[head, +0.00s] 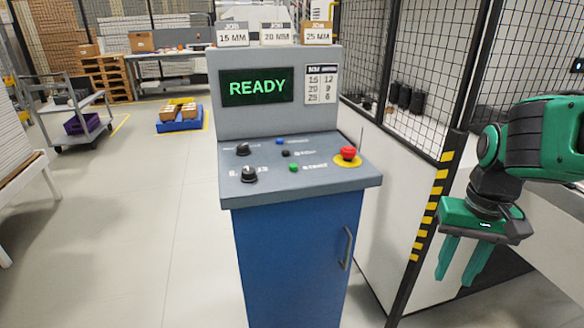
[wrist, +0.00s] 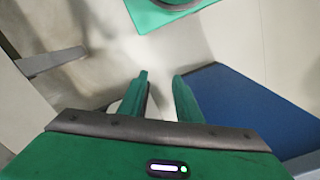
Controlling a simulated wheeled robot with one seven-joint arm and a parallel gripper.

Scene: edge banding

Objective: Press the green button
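The green button (head: 293,168) is a small round cap on the sloped top of the control console (head: 300,185), toward its front edge and left of the red emergency stop (head: 348,153). The screen (head: 257,86) above reads READY. My gripper (head: 456,277) hangs to the right of the console, well apart from the button, with its fingers pointing down. In the wrist view (wrist: 160,78) its two fingers are apart with nothing between them. The button is not visible in the wrist view.
Black knobs (head: 249,174) and a blue button (head: 280,142) share the panel. A thin rod stands near the emergency stop. Open floor (head: 130,220) lies to the left.

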